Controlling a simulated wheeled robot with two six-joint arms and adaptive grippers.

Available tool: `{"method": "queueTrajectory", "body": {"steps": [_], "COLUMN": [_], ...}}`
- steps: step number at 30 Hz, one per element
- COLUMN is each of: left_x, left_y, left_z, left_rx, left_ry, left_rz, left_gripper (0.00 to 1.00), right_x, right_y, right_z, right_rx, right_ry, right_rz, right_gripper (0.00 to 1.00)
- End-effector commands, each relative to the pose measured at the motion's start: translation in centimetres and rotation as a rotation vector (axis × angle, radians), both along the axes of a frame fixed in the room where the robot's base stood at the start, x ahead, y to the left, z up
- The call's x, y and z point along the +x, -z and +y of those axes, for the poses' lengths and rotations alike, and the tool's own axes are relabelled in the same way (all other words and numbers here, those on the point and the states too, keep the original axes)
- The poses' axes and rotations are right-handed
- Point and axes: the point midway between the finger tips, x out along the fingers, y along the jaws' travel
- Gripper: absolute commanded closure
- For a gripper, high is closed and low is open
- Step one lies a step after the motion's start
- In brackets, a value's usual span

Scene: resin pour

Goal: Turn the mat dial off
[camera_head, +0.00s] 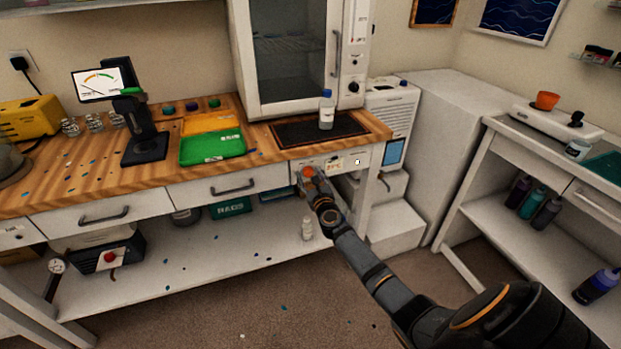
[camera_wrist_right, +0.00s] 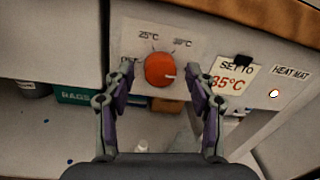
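The mat dial (camera_wrist_right: 160,70) is a round orange-red knob on a white panel at the bench front, with a pale pointer mark toward its right side. It also shows in the head view (camera_head: 309,172), partly behind my gripper. Temperature marks are above it. A small light (camera_wrist_right: 274,93) glows under the "HEAT MAT" label. My right gripper (camera_wrist_right: 162,88) is open, with one finger on each side of the dial; whether they touch it is unclear. The dark heat mat (camera_head: 292,136) lies on the bench above. My left gripper is in neither view.
A "SET TO 35°C" tag (camera_wrist_right: 235,77) hangs right of the dial. A clear bottle with a blue cap (camera_head: 326,110) stands on the mat. The wooden bench edge overhangs the panel. A small white bottle (camera_head: 307,228) stands on the shelf below.

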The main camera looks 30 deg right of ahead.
Motion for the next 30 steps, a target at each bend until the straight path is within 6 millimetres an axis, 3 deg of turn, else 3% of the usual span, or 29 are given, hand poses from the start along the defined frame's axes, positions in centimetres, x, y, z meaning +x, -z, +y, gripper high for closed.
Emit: {"method": "queueTrajectory", "body": {"steps": [2, 11, 20, 30], "left_x": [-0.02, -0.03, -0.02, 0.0], "left_y": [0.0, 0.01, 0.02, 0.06], "left_z": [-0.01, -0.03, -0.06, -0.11], "left_rx": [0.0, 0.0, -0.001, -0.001], "left_ry": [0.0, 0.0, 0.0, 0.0], "left_rz": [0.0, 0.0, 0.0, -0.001], "left_gripper": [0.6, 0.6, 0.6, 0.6], "right_x": [-0.01, -0.02, -0.03, -0.03], "right_y": [0.0, 0.0, 0.02, 0.06], "right_z": [-0.01, 0.01, 0.01, 0.02], "right_rx": [0.0, 0.0, -0.038, -0.262], "right_ry": [0.0, 0.0, 0.0, 0.0], "right_rz": [0.0, 0.0, 0.009, 0.062], "right_gripper": [0.57, 0.97, 0.98, 0.98]}}
